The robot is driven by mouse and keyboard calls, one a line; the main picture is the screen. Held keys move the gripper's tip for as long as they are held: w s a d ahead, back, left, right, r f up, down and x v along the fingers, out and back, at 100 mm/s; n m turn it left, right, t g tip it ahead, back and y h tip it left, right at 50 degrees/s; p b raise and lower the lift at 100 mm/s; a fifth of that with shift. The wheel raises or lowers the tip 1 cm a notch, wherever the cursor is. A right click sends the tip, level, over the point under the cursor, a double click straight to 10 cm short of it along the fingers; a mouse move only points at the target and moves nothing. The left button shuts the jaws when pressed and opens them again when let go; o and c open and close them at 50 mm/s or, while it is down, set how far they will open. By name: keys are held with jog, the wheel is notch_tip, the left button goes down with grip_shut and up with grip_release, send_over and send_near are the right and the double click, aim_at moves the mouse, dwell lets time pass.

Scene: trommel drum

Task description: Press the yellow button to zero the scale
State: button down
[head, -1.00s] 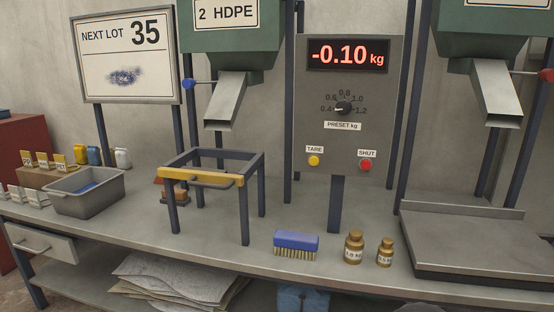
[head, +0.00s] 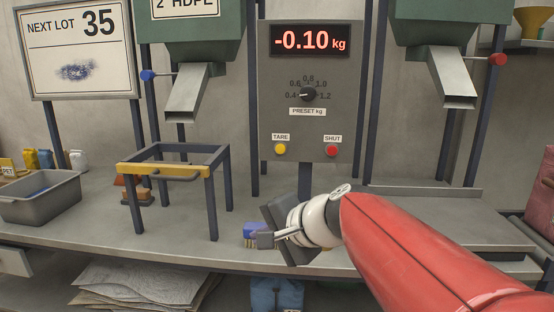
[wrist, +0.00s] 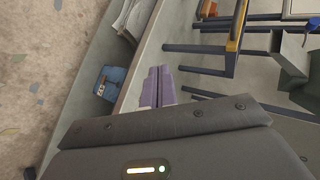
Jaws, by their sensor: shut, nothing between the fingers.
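The yellow button (head: 280,149) sits under the TARE label on the grey scale panel (head: 347,125), left of the red SHUT button (head: 331,151). The red display (head: 310,40) reads -0.10 kg. My gripper (head: 262,240) is low over the bench front, below the yellow button and well apart from it, pointing left. Its fingers also show together in the wrist view (wrist: 158,72), with nothing between them. The yellow button is not visible in the wrist view.
A dark stand with a yellow front bar (head: 150,169) is to the left. A grey bin (head: 40,207) is farther left. Two chutes (head: 187,95) hang either side of the panel. Air before the buttons is clear.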

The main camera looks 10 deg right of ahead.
jog(key=w+d+r+m+t+b, duration=0.1)
jog(key=w+d+r+m+t, duration=0.2)
jog(key=w+m, duration=0.2)
jog(key=w+d+r+m+t+y+b, duration=0.1)
jog(key=w+d+r+m+t, duration=0.2)
jog(key=w, duration=0.6)
jog(key=shift+w+d+r+m, duration=0.25)
jog(key=shift+r+m, duration=0.45)
jog(key=shift+m, duration=0.5)
jog(key=p, duration=0.4)
send_near(280, 148)
jog(key=shift+w+a+f, duration=0.2)
jog(key=shift+w+a, duration=0.55)
jog(key=shift+w+a+f, duration=0.25)
jog(key=shift+w+a, duration=0.5)
jog(key=shift+a, duration=0.05)
jog(key=shift+w+a+f, duration=0.2)
jog(key=shift+w+a, duration=0.55)
jog(key=shift+w, duration=0.15)
jog(key=shift+w+d, duration=0.15)
jog(key=shift+w, duration=0.1)
